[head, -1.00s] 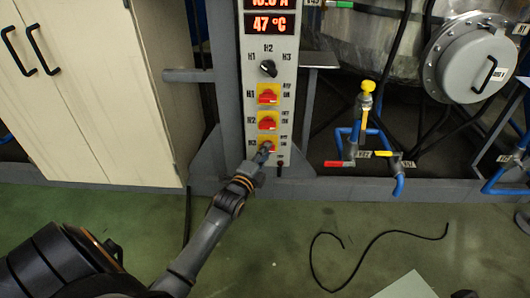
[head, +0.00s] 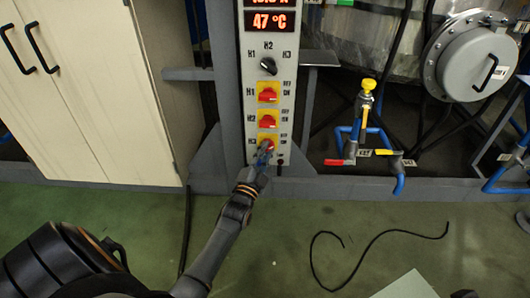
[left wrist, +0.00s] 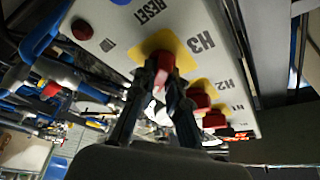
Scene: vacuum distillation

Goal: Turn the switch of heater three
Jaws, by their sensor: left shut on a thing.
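The heater three switch is a red knob on a yellow plate marked H3, lowest of the three red switches on the grey control panel (head: 284,98). The H3 switch (head: 266,140) is partly covered by my left gripper (head: 263,156) in the head view. In the left wrist view the left gripper (left wrist: 164,85) has its two fingers on either side of the red H3 knob (left wrist: 163,64), shut on it. My right gripper is in neither view.
The H2 switch (head: 267,118) and H1 switch (head: 267,92) sit above H3, with a black selector knob (head: 268,66) higher up. Blue pipes with a yellow valve (head: 368,86) stand to the right. A beige cabinet (head: 90,100) stands left.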

